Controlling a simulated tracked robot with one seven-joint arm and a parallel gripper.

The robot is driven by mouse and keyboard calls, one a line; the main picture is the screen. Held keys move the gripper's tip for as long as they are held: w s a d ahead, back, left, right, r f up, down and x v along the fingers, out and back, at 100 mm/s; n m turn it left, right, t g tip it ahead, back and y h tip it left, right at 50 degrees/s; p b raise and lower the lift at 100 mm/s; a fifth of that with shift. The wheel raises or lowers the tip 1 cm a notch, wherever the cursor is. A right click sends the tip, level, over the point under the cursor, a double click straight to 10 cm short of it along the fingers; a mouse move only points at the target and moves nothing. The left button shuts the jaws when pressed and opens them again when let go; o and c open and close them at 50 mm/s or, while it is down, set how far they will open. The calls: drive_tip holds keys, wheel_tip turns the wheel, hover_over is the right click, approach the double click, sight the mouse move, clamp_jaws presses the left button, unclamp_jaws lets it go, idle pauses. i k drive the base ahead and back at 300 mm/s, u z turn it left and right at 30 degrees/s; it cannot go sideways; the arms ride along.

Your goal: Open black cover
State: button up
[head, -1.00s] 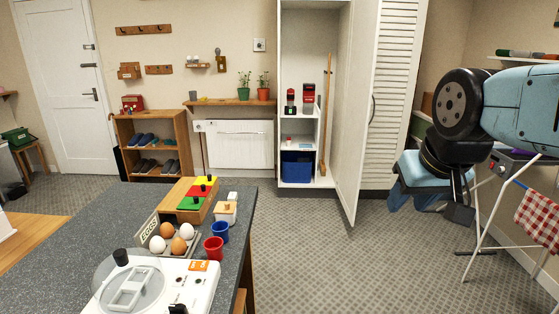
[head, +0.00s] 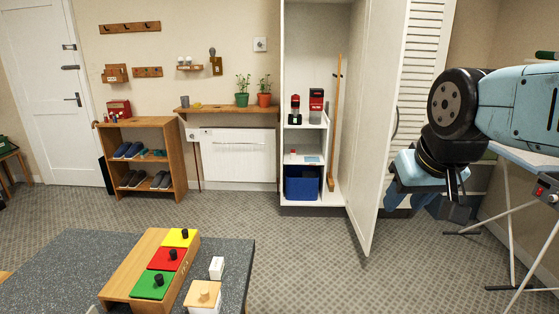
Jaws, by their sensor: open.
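No black cover can be made out for certain. On the grey counter (head: 60,265) at the lower left, a wooden box (head: 122,280) has a yellow lid (head: 179,237), a red lid (head: 166,260) and a green lid (head: 150,287), each with a black knob and lying flat. My gripper (head: 432,206) hangs at the right, in front of the tall cupboard's louvred door. It is open, with nothing seen in it, well away from the counter.
The tall white cupboard (head: 318,30) stands open, its plain door (head: 368,130) swung out. Inside are two red-and-black items, a blue bin (head: 302,184) and a wooden pole (head: 334,130). A shoe rack (head: 148,126) stands left. An ironing board is at right. The carpet between is clear.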

sight(314, 93)
drive_tip(key=z, duration=0.05)
drive_tip(key=i, duration=2.95)
drive_tip(key=z, duration=0.15)
